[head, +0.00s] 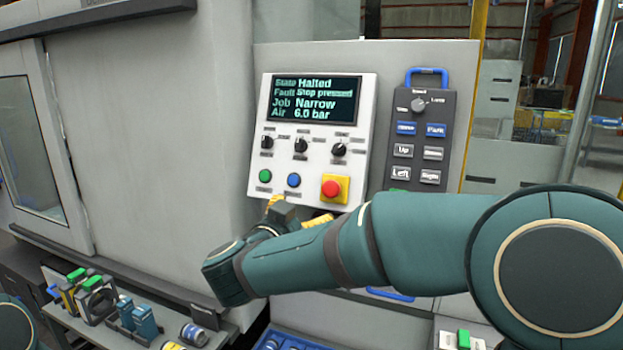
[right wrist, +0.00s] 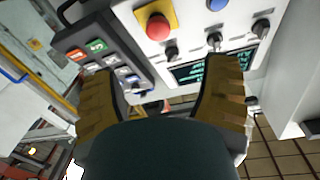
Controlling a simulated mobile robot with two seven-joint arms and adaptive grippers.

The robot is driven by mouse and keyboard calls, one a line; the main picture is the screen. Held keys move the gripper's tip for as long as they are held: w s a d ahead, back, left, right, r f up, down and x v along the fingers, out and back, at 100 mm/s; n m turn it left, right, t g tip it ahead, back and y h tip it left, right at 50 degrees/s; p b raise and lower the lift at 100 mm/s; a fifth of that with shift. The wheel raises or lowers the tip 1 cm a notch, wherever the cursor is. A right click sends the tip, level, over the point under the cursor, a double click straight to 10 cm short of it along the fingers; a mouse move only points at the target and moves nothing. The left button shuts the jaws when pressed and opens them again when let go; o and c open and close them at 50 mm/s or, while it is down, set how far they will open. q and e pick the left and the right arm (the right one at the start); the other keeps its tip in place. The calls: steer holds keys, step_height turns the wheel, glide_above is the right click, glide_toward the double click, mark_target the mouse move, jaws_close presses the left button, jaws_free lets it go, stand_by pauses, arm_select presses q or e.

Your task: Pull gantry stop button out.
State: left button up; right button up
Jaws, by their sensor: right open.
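The gantry stop button (head: 331,188) is a red mushroom knob on a yellow square plate at the lower right of the white control panel (head: 258,160). It also shows in the right wrist view (right wrist: 158,27), beyond the fingers and toward the top. The panel screen (head: 313,98) reads State Halted, Fault Stop pressed, Job Narrow, Air 6.0 bar. My right gripper (head: 298,213) is just below the panel, with its yellow fingers partly hidden by my arm. In the right wrist view its fingers (right wrist: 160,70) are spread and empty, apart from the button. My left gripper is not visible.
A green button (head: 265,176), a blue button (head: 294,180) and three black knobs share the panel. A grey pendant (head: 419,130) with several buttons hangs close to its right. A shelf with parts (head: 130,325) stands at lower left.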

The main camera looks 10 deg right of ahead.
mark_target(330, 189)
steer(key=x, duration=1.3)
steer(key=shift+d+r+b, duration=0.1)
steer(key=shift+d+b, duration=0.2)
jaws_close()
